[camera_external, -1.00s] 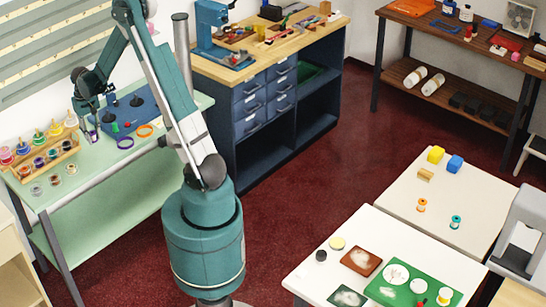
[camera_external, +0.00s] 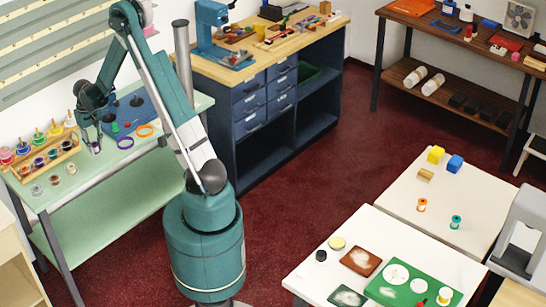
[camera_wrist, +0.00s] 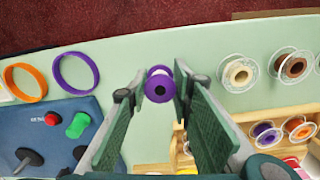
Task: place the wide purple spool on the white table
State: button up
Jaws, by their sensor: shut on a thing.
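My gripper (camera_wrist: 160,100) is shut on a purple spool (camera_wrist: 158,86), which sits between its two finger pads with its flanged end and dark centre hole facing the wrist camera. In the external view, my gripper (camera_external: 95,144) is low over the pale green counter (camera_external: 110,185) at the left, right of the spool rack. Whether the spool touches the counter is unclear. White-topped tables stand at the right: a nearer one (camera_external: 325,270) and a farther one (camera_external: 400,200), across the red floor from my gripper.
A purple ring (camera_wrist: 76,72) and an orange ring (camera_wrist: 25,82) lie near a blue board (camera_wrist: 40,122). A wooden spool rack (camera_external: 52,158) and loose clear spools are close by. The farther white table holds blocks and small spools; the nearer one holds a green tray (camera_external: 400,300).

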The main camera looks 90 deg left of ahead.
aim_at(97, 153)
jog(key=shift+f, duration=0.25)
jog(key=shift+f+b, duration=0.75)
jog(key=shift+f, duration=1.1)
jog(key=shift+f, duration=0.1)
jog(key=o, duration=0.8)
notch_tip(97, 153, up, 12)
jog(key=p, duration=0.5)
jog(key=shift+o, duration=0.6)
